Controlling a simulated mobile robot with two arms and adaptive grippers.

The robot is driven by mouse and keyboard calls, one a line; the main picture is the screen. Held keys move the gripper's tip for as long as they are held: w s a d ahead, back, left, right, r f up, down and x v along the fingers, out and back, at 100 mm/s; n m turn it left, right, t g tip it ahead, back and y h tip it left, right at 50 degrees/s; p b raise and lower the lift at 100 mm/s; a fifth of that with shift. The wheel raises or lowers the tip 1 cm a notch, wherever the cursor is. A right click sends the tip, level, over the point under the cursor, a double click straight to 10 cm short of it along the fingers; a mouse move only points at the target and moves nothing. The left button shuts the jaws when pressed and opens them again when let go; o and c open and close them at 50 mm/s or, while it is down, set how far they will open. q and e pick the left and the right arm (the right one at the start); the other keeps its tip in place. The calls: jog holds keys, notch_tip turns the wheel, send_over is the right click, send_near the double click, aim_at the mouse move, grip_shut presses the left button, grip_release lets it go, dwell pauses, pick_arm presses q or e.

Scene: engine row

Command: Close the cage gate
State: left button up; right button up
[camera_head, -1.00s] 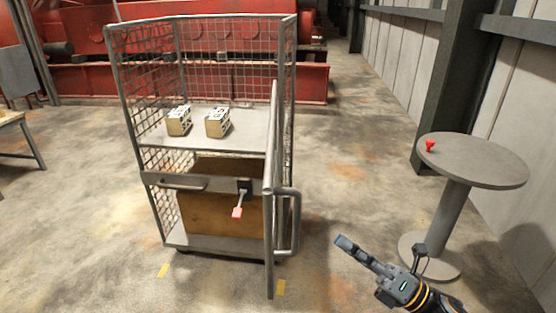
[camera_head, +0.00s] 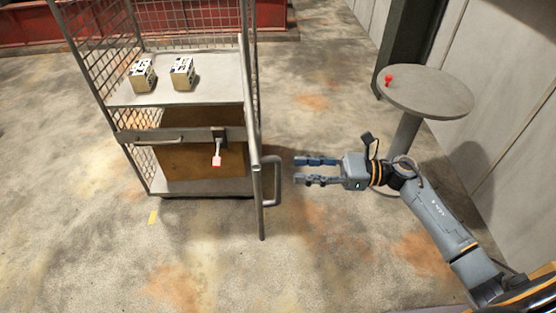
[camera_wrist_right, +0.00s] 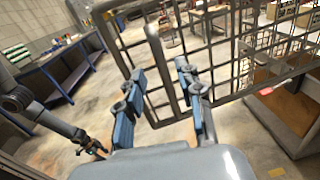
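The wire cage trolley (camera_head: 150,186) stands left of centre in the head view. Its gate (camera_head: 257,120) is swung open towards me and shows nearly edge-on. A grey bar handle (camera_head: 276,182) sticks out from the gate's right side. My right gripper (camera_head: 297,170) is open and empty, just right of the handle, fingers pointing at it with a small gap. In the right wrist view, the handle bar (camera_wrist_right: 163,70) lies ahead between the open fingers, with the gate mesh behind. What looks like my left gripper (camera_wrist_right: 92,146) shows small at left; its fingers are unclear.
Two patterned boxes (camera_head: 143,75) (camera_head: 182,73) stand on the trolley's shelf. A lever with a red-edged tip (camera_head: 217,155) hangs at its front bar. A round table (camera_head: 430,92) with a small red object (camera_head: 389,80) stands at right. Floor in front is clear.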

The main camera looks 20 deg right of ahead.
jog(key=p+x, duration=0.2)
jog(key=x, duration=0.4)
jog(key=shift+a, duration=0.25)
grip_shut()
